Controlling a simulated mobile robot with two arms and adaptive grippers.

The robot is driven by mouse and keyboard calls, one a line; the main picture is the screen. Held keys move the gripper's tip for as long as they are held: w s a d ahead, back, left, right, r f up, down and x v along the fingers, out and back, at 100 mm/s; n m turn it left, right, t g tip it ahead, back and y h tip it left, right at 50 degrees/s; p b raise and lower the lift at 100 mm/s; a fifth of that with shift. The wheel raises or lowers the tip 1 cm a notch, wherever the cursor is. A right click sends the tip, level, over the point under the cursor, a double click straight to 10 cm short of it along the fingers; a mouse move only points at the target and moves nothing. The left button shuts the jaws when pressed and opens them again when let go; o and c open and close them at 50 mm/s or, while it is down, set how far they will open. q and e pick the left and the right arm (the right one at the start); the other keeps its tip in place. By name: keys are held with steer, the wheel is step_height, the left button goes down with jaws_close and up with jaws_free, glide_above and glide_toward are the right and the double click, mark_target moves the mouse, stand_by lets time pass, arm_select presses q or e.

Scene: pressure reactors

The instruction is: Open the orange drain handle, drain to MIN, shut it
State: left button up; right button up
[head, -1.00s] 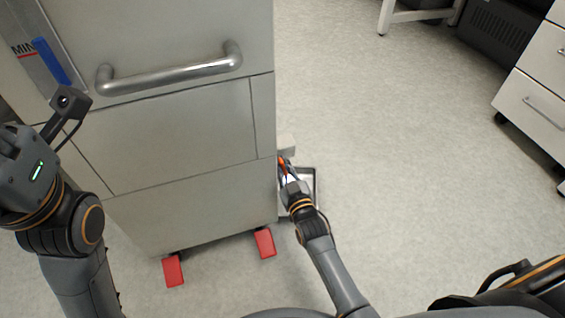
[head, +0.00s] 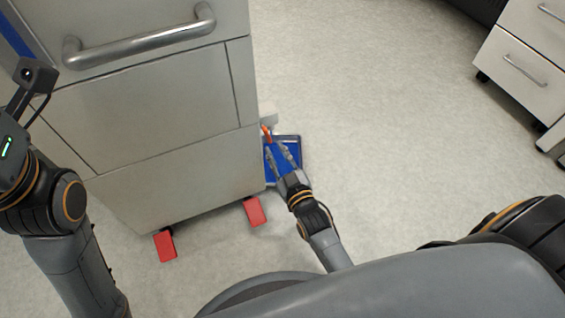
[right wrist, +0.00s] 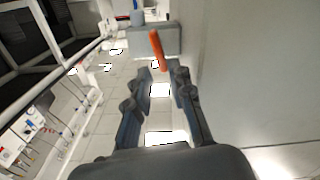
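The orange drain handle (head: 266,131) sticks out low at the right side of the grey cabinet (head: 160,110). In the right wrist view the handle (right wrist: 158,50) stands tilted just beyond my fingertips, near the cabinet wall. My right gripper (head: 280,150) is open, its two fingers apart with nothing between them; it also shows in the right wrist view (right wrist: 162,80). A tray (head: 298,148) on the floor under the handle is blue inside. A blue gauge strip (head: 15,36) shows at the top left; its MIN mark is out of view.
A metal bar handle (head: 140,42) crosses the cabinet front. Red foot pieces (head: 165,246) (head: 254,211) stick out at its base. A white drawer unit (head: 520,80) stands at the far right. The floor between is clear.

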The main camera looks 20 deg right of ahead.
steer(key=shift+s, duration=2.15)
steer(key=shift+d, duration=0.1)
stand_by(5.8)
